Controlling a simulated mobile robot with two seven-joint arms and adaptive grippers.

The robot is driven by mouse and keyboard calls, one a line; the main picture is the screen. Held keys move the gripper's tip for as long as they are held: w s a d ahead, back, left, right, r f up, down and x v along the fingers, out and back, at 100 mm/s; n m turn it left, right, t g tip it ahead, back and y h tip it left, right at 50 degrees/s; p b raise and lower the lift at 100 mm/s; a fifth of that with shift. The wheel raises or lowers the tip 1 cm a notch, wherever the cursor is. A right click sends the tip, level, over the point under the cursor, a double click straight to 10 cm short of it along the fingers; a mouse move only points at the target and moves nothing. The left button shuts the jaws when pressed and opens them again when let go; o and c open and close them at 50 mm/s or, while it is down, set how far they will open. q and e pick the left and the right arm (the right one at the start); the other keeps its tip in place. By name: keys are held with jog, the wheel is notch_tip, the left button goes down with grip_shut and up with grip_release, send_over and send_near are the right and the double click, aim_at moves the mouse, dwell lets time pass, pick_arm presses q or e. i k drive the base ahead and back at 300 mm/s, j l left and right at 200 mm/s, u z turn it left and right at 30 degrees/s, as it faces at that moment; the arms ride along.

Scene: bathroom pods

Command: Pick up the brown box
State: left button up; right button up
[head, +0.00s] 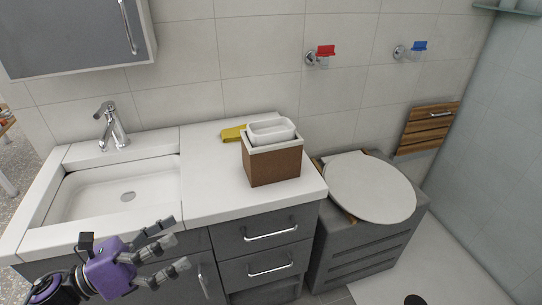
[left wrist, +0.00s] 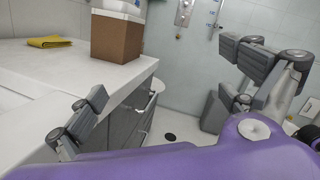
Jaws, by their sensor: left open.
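The brown box (head: 272,164) stands upright on the white counter, right of the sink, with a white rim and white containers (head: 270,130) in its top. It also shows in the left wrist view (left wrist: 117,40), near the counter's edge, with its top cut off by the frame. My left gripper (head: 172,248) is open and empty, in front of the counter by the sink, lower than and left of the box, and apart from it. In the left wrist view its fingers are spread wide. My right gripper is not in view.
A yellow cloth (head: 232,133) lies behind and left of the box. The sink (head: 120,190) with a faucet (head: 111,125) is at the left. Grey drawers (head: 262,232) are below the counter. A toilet (head: 370,187) stands at the right. The counter between sink and box is clear.

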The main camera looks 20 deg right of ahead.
aim_at(265, 165)
jog(key=i+l, duration=0.3)
jog(key=l, duration=0.15)
jog(key=i+l, duration=0.3)
jog(key=l, duration=0.15)
